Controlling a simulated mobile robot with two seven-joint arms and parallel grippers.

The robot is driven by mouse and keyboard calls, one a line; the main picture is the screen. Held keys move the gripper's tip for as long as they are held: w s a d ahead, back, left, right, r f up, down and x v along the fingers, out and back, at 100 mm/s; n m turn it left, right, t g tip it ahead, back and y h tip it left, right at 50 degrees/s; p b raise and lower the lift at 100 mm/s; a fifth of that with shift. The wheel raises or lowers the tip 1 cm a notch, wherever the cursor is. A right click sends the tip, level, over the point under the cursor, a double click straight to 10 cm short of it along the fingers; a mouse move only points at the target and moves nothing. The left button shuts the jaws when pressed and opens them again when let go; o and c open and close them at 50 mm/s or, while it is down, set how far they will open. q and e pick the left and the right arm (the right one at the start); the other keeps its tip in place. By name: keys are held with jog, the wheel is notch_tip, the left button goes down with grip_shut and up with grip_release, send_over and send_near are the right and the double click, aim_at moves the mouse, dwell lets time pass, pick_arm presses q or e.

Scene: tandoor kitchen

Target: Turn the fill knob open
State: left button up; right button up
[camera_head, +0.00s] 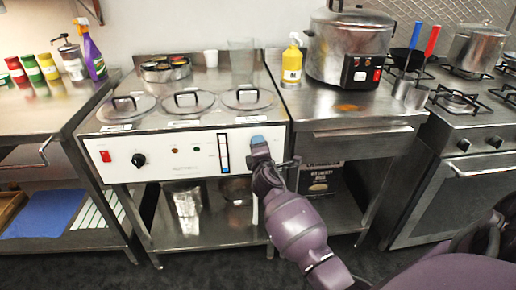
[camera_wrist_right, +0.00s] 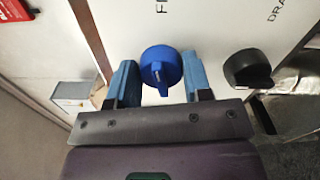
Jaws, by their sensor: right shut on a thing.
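The fill knob (camera_wrist_right: 160,68) is round and blue with a raised grip bar, and "FI" shows in the print beside it in the wrist view. It sits on the white front panel (camera_head: 190,165) of the steel counter unit. My right gripper (camera_head: 259,145) is at the right end of this panel, with one blue finger on each side of the knob, and is shut on it. In the head view the gripper largely hides the knob. My left gripper is not in view.
A black drain knob (camera_wrist_right: 248,70) is close beside the right finger. The panel also has a black dial (camera_head: 138,160), a red switch (camera_head: 105,156) and a sight gauge (camera_head: 223,153). Lidded wells (camera_head: 190,102) are on top. A yellow spray bottle (camera_head: 292,62) stands behind.

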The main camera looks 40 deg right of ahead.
jog(key=shift+f+m, duration=0.15)
jog(key=shift+m, duration=0.95)
jog(key=o, duration=0.9)
jog(key=v, duration=1.1)
jog(key=shift+d+p, duration=0.1)
jog(key=shift+p, duration=0.25)
